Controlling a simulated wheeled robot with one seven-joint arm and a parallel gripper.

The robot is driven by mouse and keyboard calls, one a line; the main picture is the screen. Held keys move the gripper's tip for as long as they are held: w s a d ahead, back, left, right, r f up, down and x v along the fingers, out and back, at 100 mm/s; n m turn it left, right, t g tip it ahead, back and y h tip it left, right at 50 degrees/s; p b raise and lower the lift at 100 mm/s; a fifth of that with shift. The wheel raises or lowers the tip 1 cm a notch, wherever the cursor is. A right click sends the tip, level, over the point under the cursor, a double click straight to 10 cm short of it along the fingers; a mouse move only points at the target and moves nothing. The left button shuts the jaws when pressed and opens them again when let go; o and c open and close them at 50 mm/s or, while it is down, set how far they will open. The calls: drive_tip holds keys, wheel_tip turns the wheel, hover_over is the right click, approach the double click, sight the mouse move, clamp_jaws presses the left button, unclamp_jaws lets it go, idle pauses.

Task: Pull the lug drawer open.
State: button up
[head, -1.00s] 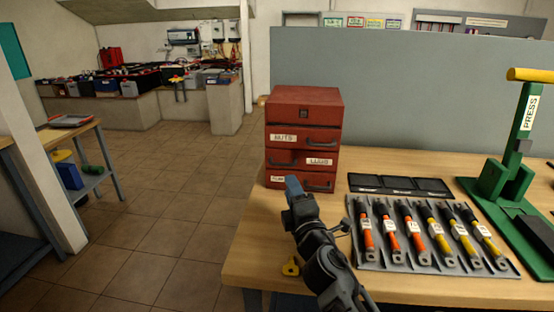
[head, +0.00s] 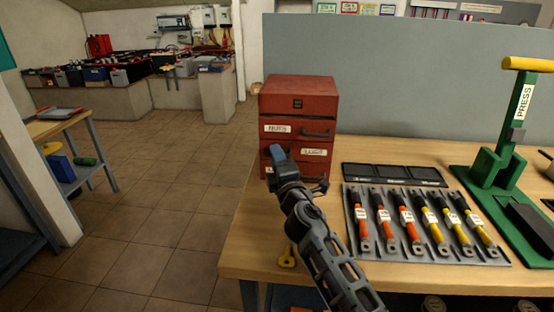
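A red drawer cabinet (head: 298,95) stands at the back left of the workbench. Its upper drawer is labelled NUTS (head: 277,129). Below it, on the right, is the lug drawer (head: 315,152) with a white label, which looks shut; its handle is at least partly hidden. My gripper (head: 277,156) is in front of the cabinet's left side, left of the lug label, and covers part of the lower fronts. Its fingers are seen from behind, so I cannot tell whether they are open or touch the cabinet.
Right of the cabinet lie a black three-part tray (head: 394,174) and a grey tray (head: 440,261) with several orange and yellow cable pieces. A green press (head: 497,165) stands at the right. A yellow object (head: 287,258) lies near the front left edge. A grey partition (head: 420,80) stands behind.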

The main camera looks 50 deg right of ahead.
drive_tip(key=shift+c, duration=0.4)
clamp_jaws()
idle(0.9)
